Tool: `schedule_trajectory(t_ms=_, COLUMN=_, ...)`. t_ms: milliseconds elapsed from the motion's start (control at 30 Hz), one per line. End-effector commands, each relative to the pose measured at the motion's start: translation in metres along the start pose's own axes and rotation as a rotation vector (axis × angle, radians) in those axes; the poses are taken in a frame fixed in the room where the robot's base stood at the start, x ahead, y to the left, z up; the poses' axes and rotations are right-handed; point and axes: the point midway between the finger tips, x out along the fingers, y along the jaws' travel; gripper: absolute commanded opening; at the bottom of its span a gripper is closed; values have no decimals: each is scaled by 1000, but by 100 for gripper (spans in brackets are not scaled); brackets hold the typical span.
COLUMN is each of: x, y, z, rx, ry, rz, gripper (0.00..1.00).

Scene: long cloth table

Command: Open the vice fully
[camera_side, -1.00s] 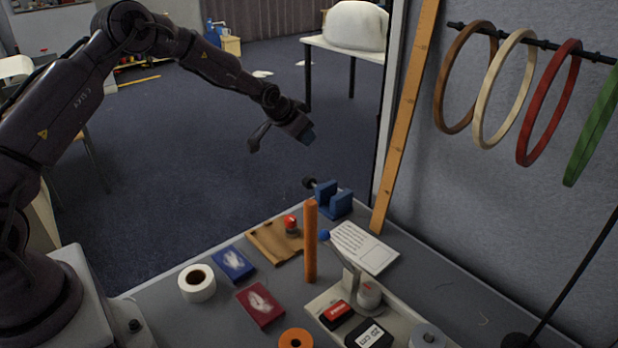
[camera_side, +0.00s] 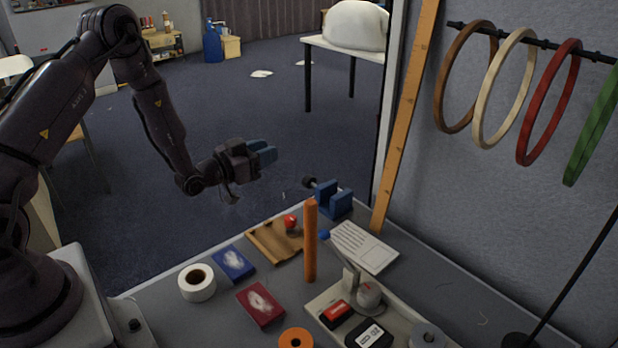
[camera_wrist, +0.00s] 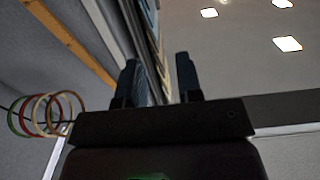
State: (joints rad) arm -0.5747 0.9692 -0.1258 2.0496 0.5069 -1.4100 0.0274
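The blue vice (camera_side: 334,200) stands at the far end of the table, with a dark handle knob (camera_side: 309,182) on a rod pointing left. A gap shows between its two jaws. My gripper (camera_side: 268,155) is in the air to the left of the vice and above it, apart from it. In the wrist view its two blue fingers (camera_wrist: 158,82) are spread with nothing between them. The wrist camera looks up at the ceiling and wall, so the vice is not in that view.
An upright orange post (camera_side: 310,242), a wooden board (camera_side: 272,242) with a red-topped item, and a white printed sheet (camera_side: 364,247) are near the vice. A wooden strip (camera_side: 398,130) leans by the wall. Several hoops (camera_side: 503,88) hang at right. Air left of the vice is free.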

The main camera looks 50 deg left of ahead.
Motion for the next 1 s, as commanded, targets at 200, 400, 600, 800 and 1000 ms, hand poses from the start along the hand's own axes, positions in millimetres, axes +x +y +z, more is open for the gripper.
schedule_trajectory(t_ms=200, x=0, y=1, z=61, rx=-1, ry=-4, rz=1, gripper=33)
schedule_trajectory(t_ms=400, x=0, y=0, z=108, rx=1, ry=-1, rz=1, gripper=33)
schedule_trajectory(t_ms=600, x=2, y=0, z=124, rx=3, ry=1, rz=1, gripper=33)
schedule_trajectory(t_ms=800, x=25, y=0, z=124, rx=4, ry=4, rz=2, gripper=33)
schedule_trajectory(t_ms=1000, x=68, y=0, z=124, rx=4, ry=4, rz=2, gripper=33)
